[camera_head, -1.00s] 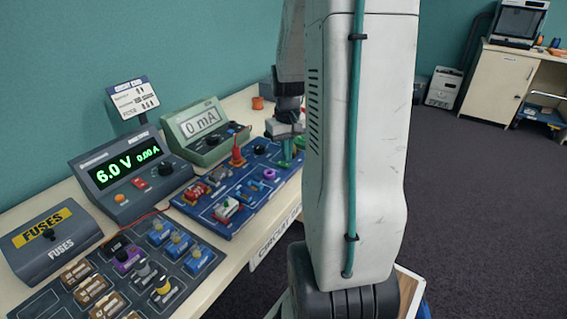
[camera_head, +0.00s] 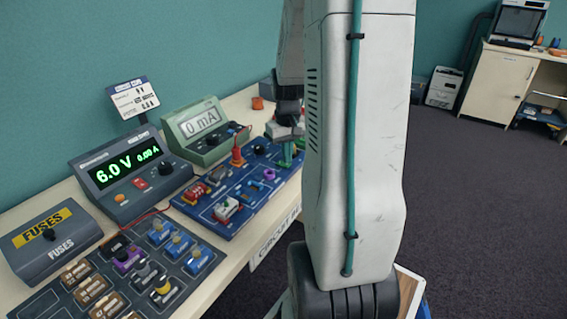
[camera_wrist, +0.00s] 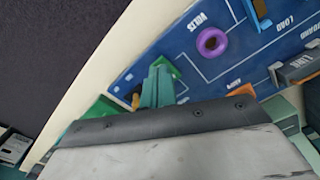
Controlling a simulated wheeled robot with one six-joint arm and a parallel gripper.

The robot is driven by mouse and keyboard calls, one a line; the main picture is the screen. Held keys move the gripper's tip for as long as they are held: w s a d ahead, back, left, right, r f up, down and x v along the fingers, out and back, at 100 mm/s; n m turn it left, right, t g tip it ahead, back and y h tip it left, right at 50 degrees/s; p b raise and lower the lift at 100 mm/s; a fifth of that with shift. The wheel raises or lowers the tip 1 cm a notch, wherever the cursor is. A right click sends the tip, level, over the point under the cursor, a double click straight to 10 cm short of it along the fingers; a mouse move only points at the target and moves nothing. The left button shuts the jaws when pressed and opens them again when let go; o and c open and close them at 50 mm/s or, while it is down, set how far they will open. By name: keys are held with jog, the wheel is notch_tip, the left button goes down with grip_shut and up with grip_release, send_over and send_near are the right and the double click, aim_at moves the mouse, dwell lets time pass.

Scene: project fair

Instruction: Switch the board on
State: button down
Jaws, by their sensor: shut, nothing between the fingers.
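The blue circuit board (camera_head: 248,208) lies on the bench with coloured parts on it. My gripper (camera_head: 287,158) is at its far right part in the head view, partly hidden by my arm. In the wrist view my green fingers (camera_wrist: 157,84) are together and empty, over the board's edge (camera_wrist: 128,76). A green part (camera_wrist: 170,67) sits just behind the fingertips, and a small orange-brown piece (camera_wrist: 136,97) is beside them. I cannot tell whether the fingers touch either one. A purple ring (camera_wrist: 211,42) is farther along the board. I cannot make out the switch's position.
The power supply (camera_head: 122,205) reads 6.0 V and 0.00 A. The meter (camera_head: 187,148) reads 0 mA. A fuse box (camera_head: 35,262) and a parts tray (camera_head: 196,288) are at the left. Open floor (camera_head: 480,220) is to the right.

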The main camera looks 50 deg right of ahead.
jog(key=shift+f, duration=0.5)
jog(key=shift+r, duration=3.5)
jog(key=s+a+r+n, duration=0.1)
jog(key=s+a+r, duration=0.2)
jog(key=a, duration=0.7)
jog(key=s+a+r+n+t, duration=0.1)
jog(key=s+a, duration=0.4)
jog(key=a, duration=0.5)
jog(key=s+a+r+n, duration=0.3)
jog(key=s+a+r, duration=0.1)
jog(key=a, duration=0.6)
jog(key=shift+s+a+r, duration=0.2)
jog(key=shift+s+r, duration=0.1)
jog(key=shift+r, duration=0.25)
